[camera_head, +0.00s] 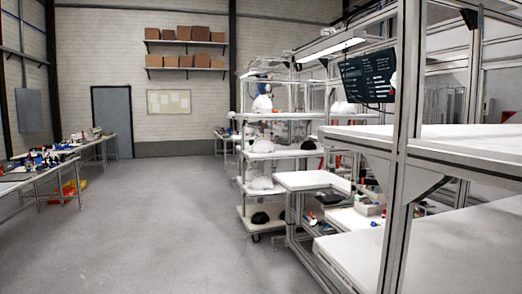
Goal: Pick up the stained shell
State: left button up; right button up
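Several white helmet shells stand on a tall wheeled shelf rack right of the middle. One white shell (262,104) is on an upper shelf, one (263,146) on a middle shelf, and one (261,183) lower down. A dark shell (260,218) sits on the bottom shelf, with another dark shape beside it. At this distance I cannot tell which shell is stained. Neither of my grippers shows in this view.
The rack (247,156) stands beside a white-topped workstation (313,180) with metal frame posts at the right. Tables (40,172) with tools line the left wall. The grey floor (165,210) between is clear. A door (112,122) is at the back.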

aim_at(261, 145)
jog(key=i+u, duration=0.45)
jog(key=i, duration=3.5)
jog(key=i+z, duration=0.1)
jog(key=i, duration=0.4)
jog(key=i+j+z, duration=0.1)
jog(key=i, duration=0.4)
jog(key=i+j+z, duration=0.1)
jog(key=i, duration=0.45)
jog(key=i+j+z, duration=0.15)
jog(key=i, duration=0.35)
